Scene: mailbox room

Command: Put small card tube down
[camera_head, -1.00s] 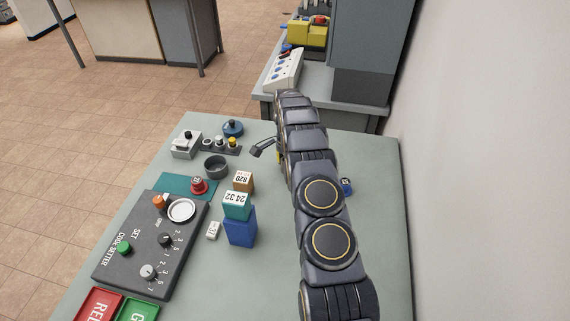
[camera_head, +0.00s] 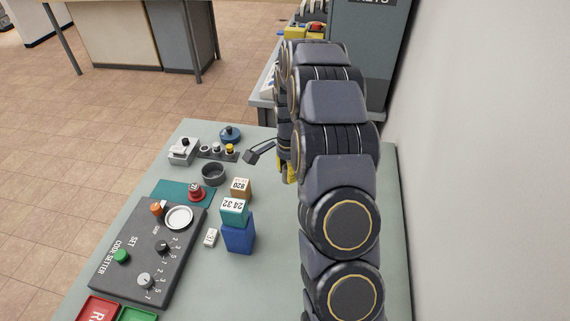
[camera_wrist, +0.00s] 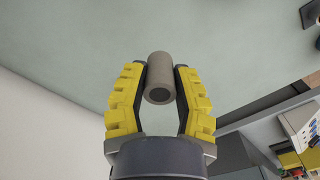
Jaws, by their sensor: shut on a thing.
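In the wrist view the small card tube (camera_wrist: 160,72) is a short grey-brown cylinder with a dark round end. It sits between the two yellow, dark-lined fingers of my gripper (camera_wrist: 160,84), which is shut on it near the fingertips. The pale green-grey table top (camera_wrist: 90,35) lies beyond the tube; I cannot tell the gap between them. In the head view my arm hides the tube and most of my gripper; only a bit of yellow finger (camera_head: 288,171) shows at the arm's left side, over the table's far right part.
Left of my arm stand a teal block (camera_head: 234,212) on a blue block (camera_head: 238,238), an orange-brown block (camera_head: 240,189), a dark round dish (camera_head: 214,174) and the code-setter box (camera_head: 150,245). A white wall (camera_head: 480,150) bounds the right. The table between blocks and arm is clear.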

